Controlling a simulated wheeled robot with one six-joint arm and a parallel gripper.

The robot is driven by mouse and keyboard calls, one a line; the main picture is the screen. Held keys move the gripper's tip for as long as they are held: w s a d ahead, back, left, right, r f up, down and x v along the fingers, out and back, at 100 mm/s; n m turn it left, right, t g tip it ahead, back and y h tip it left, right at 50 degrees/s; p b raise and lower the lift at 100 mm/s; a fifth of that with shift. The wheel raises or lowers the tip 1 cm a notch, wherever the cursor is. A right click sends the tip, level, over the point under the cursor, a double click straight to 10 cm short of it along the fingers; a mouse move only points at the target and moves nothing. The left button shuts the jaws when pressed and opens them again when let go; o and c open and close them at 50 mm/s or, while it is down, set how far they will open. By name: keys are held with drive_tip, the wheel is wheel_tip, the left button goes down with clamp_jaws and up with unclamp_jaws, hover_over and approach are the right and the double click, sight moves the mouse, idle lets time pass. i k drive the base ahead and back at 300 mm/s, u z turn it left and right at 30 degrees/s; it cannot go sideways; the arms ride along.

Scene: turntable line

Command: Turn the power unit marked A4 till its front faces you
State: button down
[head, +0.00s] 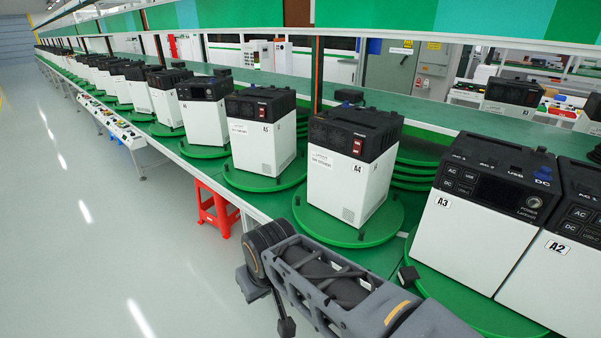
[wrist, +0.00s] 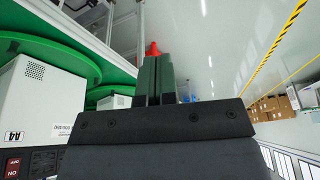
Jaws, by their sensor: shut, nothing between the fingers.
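The power unit marked A4 (head: 335,185) is a white box with a black top section, standing upright on a round green turntable (head: 385,226) in the head view. The face towards me carries a red switch, dark vents, printed text and the A4 label. No display like the one on A3 shows on it. In the wrist view the unit (wrist: 42,105) is at the left, its label upside down, on its green turntable (wrist: 75,48). My gripper (wrist: 158,84) is shut and empty, beside the unit and apart from it. In the head view I cannot make out the fingertips.
Unit A3 (head: 470,220), with its display towards me, and A2 (head: 560,275) stand close on the right. Unit A5 (head: 262,140) stands on its turntable to the left. A red stool (head: 213,206) is by the line's edge. The floor (head: 100,220) at left is clear.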

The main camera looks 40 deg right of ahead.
sight(387, 220)
drive_tip(key=z, duration=0.1)
drive_tip(key=i, duration=1)
drive_tip(key=u, duration=0.55)
